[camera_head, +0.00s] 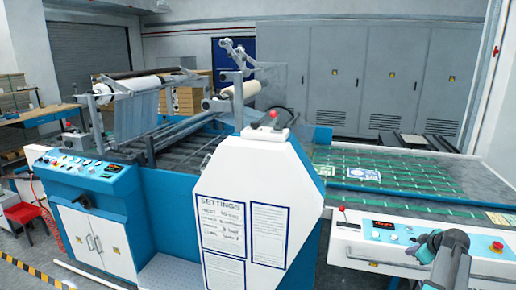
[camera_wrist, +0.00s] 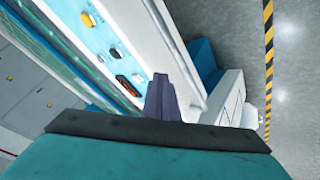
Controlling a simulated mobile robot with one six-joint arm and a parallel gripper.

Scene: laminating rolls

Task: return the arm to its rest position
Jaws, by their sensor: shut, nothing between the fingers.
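My gripper (camera_wrist: 161,78) shows in the wrist view as dark grey-purple fingers pressed together past the teal wrist housing. Nothing is held between them. In the head view my grey and teal arm reaches up from the bottom right edge, in front of the right-hand control panel (camera_head: 385,229). The fingers are small there and hard to make out. In the wrist view the same kind of panel, with a red display and several buttons (camera_wrist: 112,52), lies to the left of the fingers. I cannot tell the exact gap between fingers and panel.
The blue and white laminating machine (camera_head: 262,165) fills the middle, with a settings sheet on its front. A green-lined conveyor table (camera_head: 420,180) lies behind the right panel. In the wrist view, grey floor (camera_wrist: 297,80) with a yellow-black stripe (camera_wrist: 268,60) is open at right.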

